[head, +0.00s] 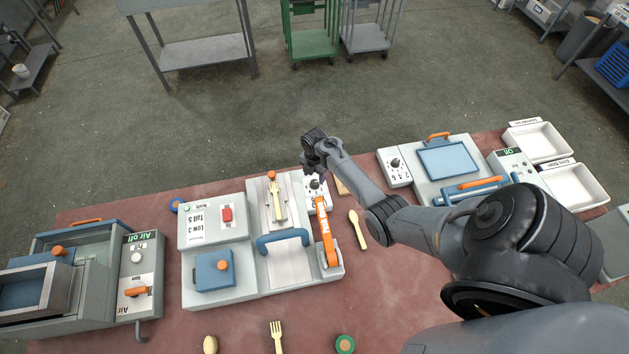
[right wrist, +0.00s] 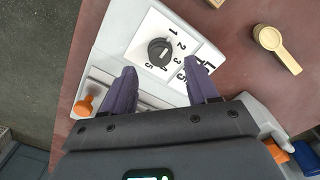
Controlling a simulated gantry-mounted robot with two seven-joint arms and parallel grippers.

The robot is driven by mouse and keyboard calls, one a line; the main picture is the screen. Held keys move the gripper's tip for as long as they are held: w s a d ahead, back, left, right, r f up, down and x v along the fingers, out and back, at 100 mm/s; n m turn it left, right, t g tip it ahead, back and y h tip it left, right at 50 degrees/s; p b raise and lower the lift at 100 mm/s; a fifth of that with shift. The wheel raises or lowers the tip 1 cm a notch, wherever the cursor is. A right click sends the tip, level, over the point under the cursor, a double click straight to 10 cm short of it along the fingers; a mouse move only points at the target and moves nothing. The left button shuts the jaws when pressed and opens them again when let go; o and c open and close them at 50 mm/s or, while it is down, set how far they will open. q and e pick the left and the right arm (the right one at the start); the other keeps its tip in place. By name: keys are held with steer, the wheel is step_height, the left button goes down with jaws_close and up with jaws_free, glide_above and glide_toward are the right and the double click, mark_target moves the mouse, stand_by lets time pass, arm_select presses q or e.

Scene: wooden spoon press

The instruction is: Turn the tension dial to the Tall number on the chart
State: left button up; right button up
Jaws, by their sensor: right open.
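The tension dial (right wrist: 160,51) is a dark round knob on a white plate with printed numbers, among them 1, 2, 3 and 5. In the head view its white panel (head: 318,204) stands at the press's upper right, partly hidden by my gripper. My right gripper (right wrist: 160,65) is open, its two purple-grey fingers pointing toward the dial from either side, apparently not gripping it. In the head view the right gripper (head: 314,172) hangs over the panel. The chart (head: 198,221) on the press's left block appears to read Low 3 and Tall 5. My left gripper is out of view.
An orange lever (head: 326,238) and a blue handle (head: 283,241) stand on the press near the dial. A wooden spoon (head: 357,228) lies to the right on the red table. Another knob panel (head: 394,166) stands farther right. My right arm spans the right side.

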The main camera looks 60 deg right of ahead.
mark_target(314, 182)
steer(key=shift+f+b, duration=0.4)
steer(key=shift+f, duration=1.85)
steer(key=shift+c, duration=0.2)
steer(key=c, duration=1)
